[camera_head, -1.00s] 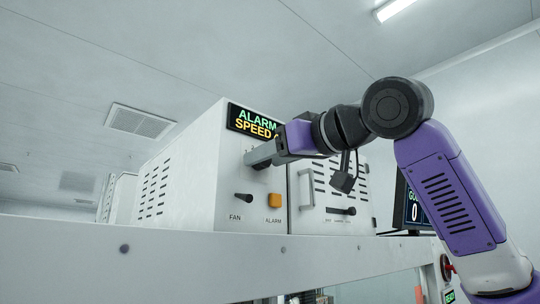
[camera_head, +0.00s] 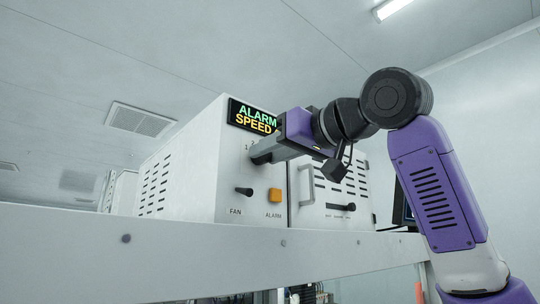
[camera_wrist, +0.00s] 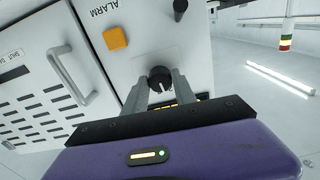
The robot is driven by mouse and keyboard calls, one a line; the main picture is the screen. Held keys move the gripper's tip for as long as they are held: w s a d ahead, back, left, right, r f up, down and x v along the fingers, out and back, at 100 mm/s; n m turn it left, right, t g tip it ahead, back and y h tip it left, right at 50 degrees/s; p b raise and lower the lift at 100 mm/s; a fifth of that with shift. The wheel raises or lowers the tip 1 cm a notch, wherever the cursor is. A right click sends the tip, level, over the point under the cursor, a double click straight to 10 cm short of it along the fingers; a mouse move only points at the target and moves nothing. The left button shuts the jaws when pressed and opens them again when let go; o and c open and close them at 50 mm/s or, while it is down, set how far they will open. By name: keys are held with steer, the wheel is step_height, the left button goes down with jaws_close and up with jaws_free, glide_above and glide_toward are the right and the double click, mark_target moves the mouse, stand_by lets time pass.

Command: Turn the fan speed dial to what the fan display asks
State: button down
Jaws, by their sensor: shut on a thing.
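The fan speed dial (camera_wrist: 160,77) is a round black knob on the white front panel, seen between my fingers in the wrist view. My gripper (camera_head: 256,153) is shut on it, one grey finger on each side; in the head view the gripper hides the dial. The fan display (camera_head: 252,117) is a black screen at the top of the panel, reading "ALARM" in green and "SPEED" in yellow. I cannot read a number after "SPEED"; my gripper covers the right edge. Most of the dial's scale is hidden too.
Below the dial are a black lever (camera_head: 243,191) marked FAN and an orange button (camera_head: 274,195) marked ALARM. To the right is a door with a grey handle (camera_head: 306,184) and vent slots. A white ledge (camera_head: 180,238) runs in front of the cabinet.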

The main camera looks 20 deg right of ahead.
steer(key=m+b, duration=0.2)
steer(key=m, duration=1.1)
stand_by(0.5)
steer(key=c, duration=1)
jaws_free()
